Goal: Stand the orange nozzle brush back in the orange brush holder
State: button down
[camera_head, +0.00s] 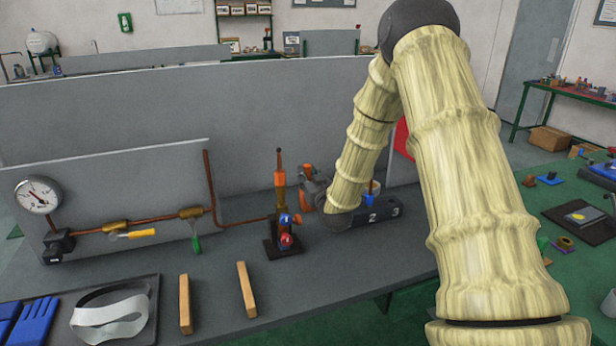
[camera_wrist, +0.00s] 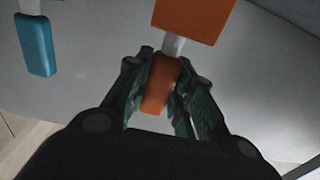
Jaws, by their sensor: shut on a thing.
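My gripper (camera_wrist: 164,78) is shut on an orange handle, which I take for the orange nozzle brush (camera_wrist: 159,92). A pale shaft runs from the handle to a wider orange block (camera_wrist: 196,17) at the top of the wrist view. I cannot tell whether that block is the brush's other end or the orange brush holder. In the head view my arm reaches down to the grey bench, and orange parts (camera_head: 306,172) show beside its end. They are too small to tell brush from holder, and my wrist hides part of that area.
A dark numbered block (camera_head: 380,214) stands right of my wrist. A black stand with an orange upright (camera_head: 280,181) is close on its left. A blue-handled tool (camera_wrist: 37,45) shows at left in the wrist view. Two wooden bars (camera_head: 246,289) lie in front; a grey panel stands behind.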

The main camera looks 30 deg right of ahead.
jog(key=shift+f, duration=0.15)
jog(key=shift+f, duration=0.1)
jog(key=c, duration=1.2)
grip_release()
jog(key=shift+c, duration=0.2)
jog(key=b+v, duration=0.2)
jog(key=v, duration=0.9)
jog(key=shift+a+r, duration=0.2)
jog(key=shift+w, duration=0.1)
